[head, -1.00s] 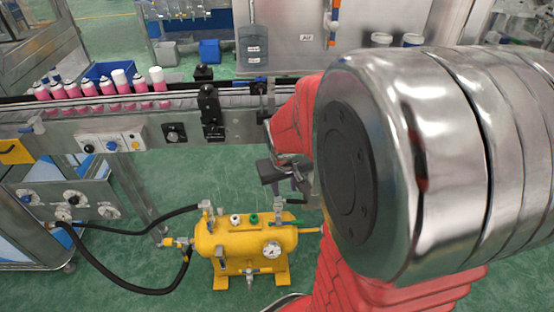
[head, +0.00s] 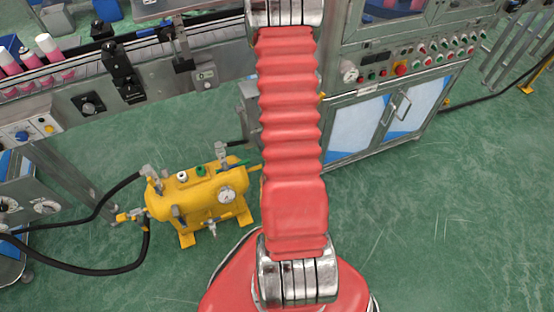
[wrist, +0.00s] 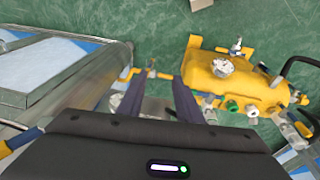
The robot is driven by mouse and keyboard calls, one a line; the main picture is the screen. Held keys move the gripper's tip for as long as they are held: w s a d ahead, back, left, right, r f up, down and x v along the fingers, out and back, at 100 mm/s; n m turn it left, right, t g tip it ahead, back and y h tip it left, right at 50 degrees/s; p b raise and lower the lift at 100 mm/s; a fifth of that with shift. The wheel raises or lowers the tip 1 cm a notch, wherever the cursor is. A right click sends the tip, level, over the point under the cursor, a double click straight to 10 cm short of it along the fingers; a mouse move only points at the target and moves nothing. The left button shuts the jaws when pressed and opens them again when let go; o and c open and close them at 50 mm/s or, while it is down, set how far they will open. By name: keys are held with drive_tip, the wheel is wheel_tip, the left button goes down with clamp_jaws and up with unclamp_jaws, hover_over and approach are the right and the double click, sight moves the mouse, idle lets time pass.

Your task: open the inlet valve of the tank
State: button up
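The yellow tank (head: 200,196) stands on the green floor, left of my arm in the head view. Which fitting is the inlet valve I cannot tell. In the wrist view the tank (wrist: 215,85) lies to the right of my gripper (wrist: 158,82). The two dark fingers are apart with nothing gripped; a small fitting (wrist: 151,68) shows beyond them. My arm hides the gripper in the head view.
Black hoses (head: 95,266) run from the tank to a panel at left. A conveyor (head: 150,65) with pink cans stands behind. A cabinet (head: 385,110) with buttons is at right. The floor (head: 450,220) at lower right is clear.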

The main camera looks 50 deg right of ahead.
drive_tip(key=d+f+t+h, duration=0.2)
drive_tip(key=d+f+t, duration=0.45)
drive_tip(key=f, duration=0.85)
wheel_tip(320, 180, down, 7)
drive_tip(key=s+t+h, duration=0.2)
drive_tip(key=t+h, duration=0.1)
drive_tip(key=t, duration=0.1)
drive_tip(key=shift+a+r, duration=0.15)
drive_tip(key=shift+a, duration=0.25)
drive_tip(key=x, duration=1.3)
drive_tip(key=shift+w+d, duration=0.2)
drive_tip(key=shift+d, duration=0.05)
drive_tip(key=shift+c, duration=0.5)
